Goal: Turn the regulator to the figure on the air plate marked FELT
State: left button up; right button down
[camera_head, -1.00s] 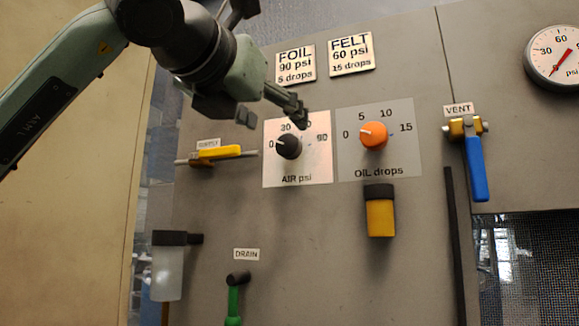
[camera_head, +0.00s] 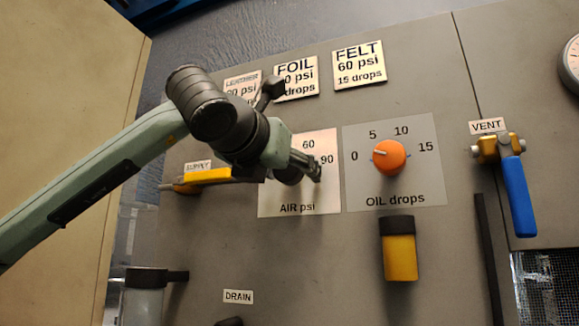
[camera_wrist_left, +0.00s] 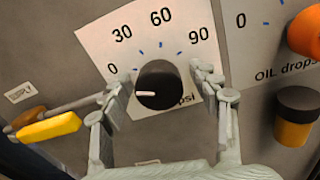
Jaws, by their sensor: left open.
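The black AIR regulator knob (camera_wrist_left: 158,80) sits on its pale plate (camera_wrist_left: 100,35), marked 0, 30, 60 and 90. Its white pointer line points left, near the 0 end. My left gripper (camera_wrist_left: 164,80) is open, with one finger on each side of the knob; I cannot tell whether they touch it. In the head view my left gripper (camera_head: 302,170) covers most of the knob and the lower figures of the AIR plate (camera_head: 325,200). The FELT plate (camera_head: 358,65) reads 60 psi, 15 drops. My right gripper is out of view.
The orange OIL knob (camera_head: 389,156) is right of the AIR plate. A yellow SUPPLY lever (camera_head: 207,175) lies close on the left. A yellow-and-black cylinder (camera_head: 399,255) is below the OIL plate. The blue VENT handle (camera_head: 518,195) is farther right.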

pick_arm(q)
jog(key=shift+w, duration=0.1)
jog(key=c, duration=1.1)
jog(key=shift+c, duration=0.3)
